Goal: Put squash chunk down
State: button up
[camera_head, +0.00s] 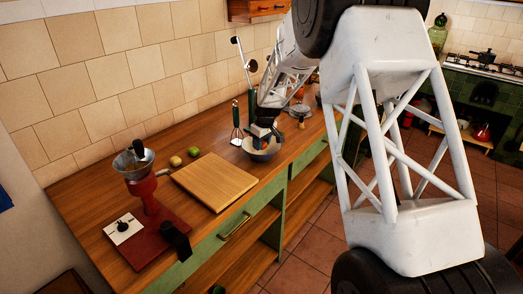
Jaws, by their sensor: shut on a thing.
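My gripper (263,136) reaches down from my arm over a metal bowl (262,156) on the wooden counter. Its fingers are at or just above the bowl's opening, and I cannot tell whether they touch the bowl. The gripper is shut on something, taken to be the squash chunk. The chunk itself cannot be made out, as the fingers and the bowl's rim hide it.
A wooden cutting board (214,181) lies bare left of the bowl. A red grinder (144,190) stands further left. A yellow fruit (175,161) and a green fruit (194,151) lie behind the board. Utensils (236,125) and a lidded pot (299,111) stand near my gripper.

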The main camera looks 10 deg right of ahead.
aim_at(265, 148)
jog(key=shift+f, duration=1.65)
jog(key=shift+f, duration=0.1)
jog(key=o, duration=0.7)
jog(key=shift+c, duration=0.2)
notch_tip(265, 148, up, 12)
jog(key=s+d, duration=0.1)
jog(key=shift+s, duration=0.2)
jog(key=shift+d, duration=0.1)
